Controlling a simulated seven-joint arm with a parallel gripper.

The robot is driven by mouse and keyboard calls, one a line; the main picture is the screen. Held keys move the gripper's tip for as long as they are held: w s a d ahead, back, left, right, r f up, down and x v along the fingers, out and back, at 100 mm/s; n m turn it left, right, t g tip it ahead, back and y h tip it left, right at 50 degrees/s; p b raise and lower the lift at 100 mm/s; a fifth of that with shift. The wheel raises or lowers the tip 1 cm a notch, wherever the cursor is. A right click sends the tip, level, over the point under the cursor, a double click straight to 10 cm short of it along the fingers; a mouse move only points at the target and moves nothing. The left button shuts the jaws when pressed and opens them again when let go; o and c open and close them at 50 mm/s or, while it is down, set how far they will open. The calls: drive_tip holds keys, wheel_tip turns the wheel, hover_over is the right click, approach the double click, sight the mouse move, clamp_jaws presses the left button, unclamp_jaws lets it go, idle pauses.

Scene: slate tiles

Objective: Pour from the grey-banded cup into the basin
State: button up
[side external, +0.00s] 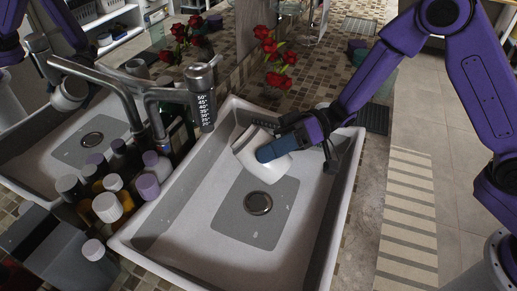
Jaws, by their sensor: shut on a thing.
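The cup (268,172) is whitish and tilted well over, above the back part of the basin. Its grey band is hard to make out. My gripper (276,151) is shut on the cup from the right, and a blue finger lies across its side. The finger on the far side is hidden. The basin (190,220) is a white rectangular sink with a grey patch and a round drain (258,203) in its floor. No stream from the cup can be made out, and its inside is hidden.
A metal tap (201,95) with a temperature scale stands at the basin's left. Several capped bottles (107,207) crowd beside it. Red flowers (280,80) stand behind the basin. A mirror at the left reflects the sink and arm. The basin's front is clear.

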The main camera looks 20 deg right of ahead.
sight(262, 136)
drive_tip(key=r+m+h, duration=0.1)
drive_tip(key=m, duration=0.1)
drive_tip(key=shift+r+m+h, duration=0.1)
drive_tip(key=shift+m+h, duration=0.2)
drive_tip(key=shift+m, duration=0.1)
drive_tip(key=shift+r+m+g+h, duration=0.3)
drive_tip(key=shift+m+g+h, duration=0.2)
drive_tip(key=shift+m+h, duration=0.35)
drive_tip(key=m+g+h, duration=0.1)
drive_tip(key=m, duration=0.1)
drive_tip(key=r+m+g+h, duration=0.1)
drive_tip(key=m+h, duration=0.1)
drive_tip(key=m+g+h, duration=0.2)
drive_tip(key=shift+r+m, duration=0.3)
drive_tip(key=shift+m, duration=0.05)
drive_tip(key=shift+r+m+g+h, duration=0.25)
drive_tip(key=shift+m+g+h, duration=0.4)
drive_tip(key=shift+m+g, duration=0.45)
drive_tip(key=m+g, duration=0.1)
drive_tip(key=m+h, duration=0.1)
drive_tip(key=shift+r+m+g, duration=0.3)
drive_tip(key=shift+r+g, duration=0.05)
drive_tip(key=shift+g, duration=0.05)
